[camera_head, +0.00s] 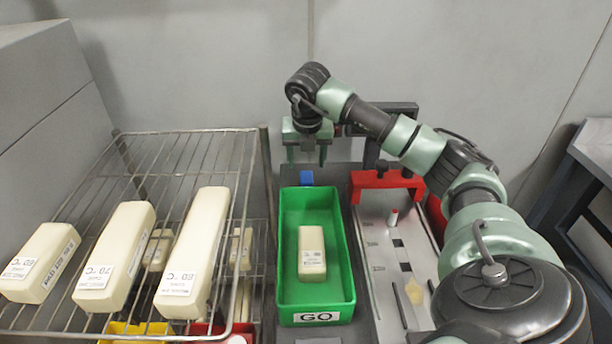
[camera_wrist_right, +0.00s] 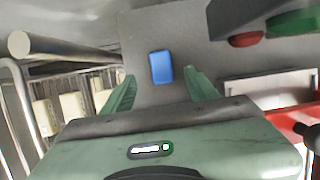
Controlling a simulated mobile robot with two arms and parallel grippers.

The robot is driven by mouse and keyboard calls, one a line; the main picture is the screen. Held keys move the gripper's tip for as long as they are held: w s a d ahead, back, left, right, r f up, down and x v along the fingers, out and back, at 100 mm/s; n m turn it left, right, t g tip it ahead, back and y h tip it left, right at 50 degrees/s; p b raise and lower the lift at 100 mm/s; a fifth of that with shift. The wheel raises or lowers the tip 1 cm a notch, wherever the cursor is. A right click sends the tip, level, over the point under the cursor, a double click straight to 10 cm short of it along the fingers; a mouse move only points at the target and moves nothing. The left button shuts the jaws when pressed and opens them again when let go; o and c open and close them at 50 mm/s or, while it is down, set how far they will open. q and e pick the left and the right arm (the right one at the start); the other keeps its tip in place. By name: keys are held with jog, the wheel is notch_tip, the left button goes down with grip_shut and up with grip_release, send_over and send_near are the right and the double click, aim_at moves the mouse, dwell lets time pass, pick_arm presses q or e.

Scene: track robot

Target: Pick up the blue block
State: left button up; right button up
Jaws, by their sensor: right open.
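The small blue block (camera_head: 306,177) sits on the grey surface just behind the green bin in the head view. In the right wrist view the blue block (camera_wrist_right: 161,67) lies between and beyond the fingertips, with grey surface around it. My right gripper (camera_head: 306,160) points down above the block. Its two green fingers are apart and empty; they also show in the wrist view (camera_wrist_right: 158,88). The block is not touched by either finger. My left gripper is not in view.
A green bin (camera_head: 348,283) marked GO holds a cream block (camera_head: 312,253). At left, a wire rack (camera_head: 190,150) carries several cream blocks marked with temperatures. At right are a red bracket (camera_head: 386,180) and a metal plate (camera_head: 385,270). A grey wall stands behind.

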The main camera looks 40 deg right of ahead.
aim_at(307, 176)
jog(key=shift+f, duration=0.8)
jog(key=p+x, duration=0.1)
jog(key=x, duration=0.4)
jog(key=shift+d+r, duration=0.1)
jog(key=shift+d, duration=0.05)
grip_shut()
